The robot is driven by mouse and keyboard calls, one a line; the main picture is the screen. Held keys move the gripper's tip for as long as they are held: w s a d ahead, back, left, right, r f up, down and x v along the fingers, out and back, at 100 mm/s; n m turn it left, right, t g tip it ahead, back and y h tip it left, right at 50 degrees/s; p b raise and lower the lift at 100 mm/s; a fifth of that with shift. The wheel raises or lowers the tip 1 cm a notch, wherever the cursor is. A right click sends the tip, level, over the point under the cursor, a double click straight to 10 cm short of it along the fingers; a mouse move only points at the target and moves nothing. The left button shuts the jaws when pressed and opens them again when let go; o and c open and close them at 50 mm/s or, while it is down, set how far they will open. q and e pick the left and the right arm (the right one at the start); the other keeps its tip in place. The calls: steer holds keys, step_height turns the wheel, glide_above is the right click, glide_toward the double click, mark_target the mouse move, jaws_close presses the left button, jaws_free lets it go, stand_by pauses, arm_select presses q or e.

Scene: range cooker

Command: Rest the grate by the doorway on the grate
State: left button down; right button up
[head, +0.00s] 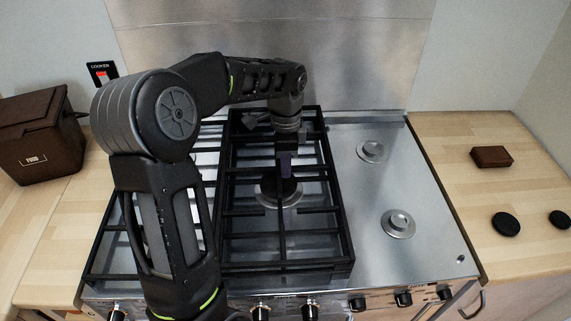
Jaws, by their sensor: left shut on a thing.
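A black grate (338,205) with long bars lies over the middle of the cooker. My left gripper (287,172) reaches down into it from above and is shut on one of its bars. At the front edge a second layer of black bars (343,272) shows just under it, so it appears to be stacked on or close above another grate. I cannot tell whether the two touch all round. Another black grate (105,250) lies on the left of the cooker, partly hidden by my left arm. My right gripper is not in view.
The cooker's right side is bare steel with two uncovered burners (398,222) (371,151). Knobs (403,299) line the front. A brown food box (40,138) stands on the left worktop. A brown block (491,156) and black discs (506,223) lie on the right worktop.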

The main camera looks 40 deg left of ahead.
arm_select(q)
steer(key=c, duration=1.4)
jaws_free()
steer(key=shift+o, duration=0.2)
